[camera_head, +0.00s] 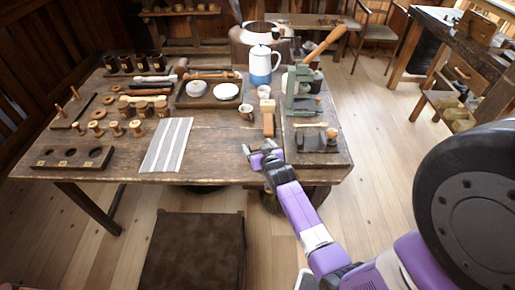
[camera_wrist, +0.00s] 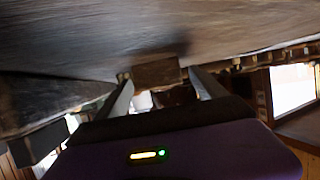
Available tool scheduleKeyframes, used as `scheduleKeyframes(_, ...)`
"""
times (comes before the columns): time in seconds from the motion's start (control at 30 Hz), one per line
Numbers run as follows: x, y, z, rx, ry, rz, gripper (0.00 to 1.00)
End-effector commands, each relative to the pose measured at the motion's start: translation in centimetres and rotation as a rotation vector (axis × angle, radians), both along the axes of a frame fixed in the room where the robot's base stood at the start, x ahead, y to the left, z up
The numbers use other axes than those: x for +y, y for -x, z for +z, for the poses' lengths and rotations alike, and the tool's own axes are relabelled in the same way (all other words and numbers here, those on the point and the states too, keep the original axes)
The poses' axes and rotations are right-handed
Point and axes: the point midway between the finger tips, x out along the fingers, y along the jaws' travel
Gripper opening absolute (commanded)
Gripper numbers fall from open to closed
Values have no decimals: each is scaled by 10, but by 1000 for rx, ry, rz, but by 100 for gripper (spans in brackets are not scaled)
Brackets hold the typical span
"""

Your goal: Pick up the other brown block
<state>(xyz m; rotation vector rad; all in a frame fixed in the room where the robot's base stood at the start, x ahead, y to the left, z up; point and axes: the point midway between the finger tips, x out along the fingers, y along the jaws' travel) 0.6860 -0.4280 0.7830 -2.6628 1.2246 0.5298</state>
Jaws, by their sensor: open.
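A light brown block (camera_head: 268,124) stands on the wooden table, near its front edge right of centre. A similar brown piece (camera_head: 267,105) is right behind it; I cannot tell whether they are separate. My gripper (camera_head: 262,148) is at the table's front edge, just in front of the block. In the wrist view, a brown block (camera_wrist: 157,72) shows beyond and between the two spread fingers of my gripper (camera_wrist: 158,80). The fingers are open, with nothing visibly held. The far side of the block is hidden.
A green metal tool (camera_head: 292,92) and a dark block-like stand (camera_head: 317,140) are close on the right. A small cup (camera_head: 246,111) is left of the block. A striped cloth (camera_head: 167,145) lies further left. The table front between cloth and gripper is clear.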

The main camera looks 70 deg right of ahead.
Motion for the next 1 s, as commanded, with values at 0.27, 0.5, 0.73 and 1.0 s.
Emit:
scheduleKeyframes(0.27, 0, 0, 0, 0, 0, 0, 47)
scheduleKeyframes(0.5, 1, 0, 0, 0, 0, 0, 15)
scheduleKeyframes(0.73, 0, 0, 3, -1, 1, 1, 15)
scheduleKeyframes(1.0, 1, -1, 34, -2, 3, 2, 15)
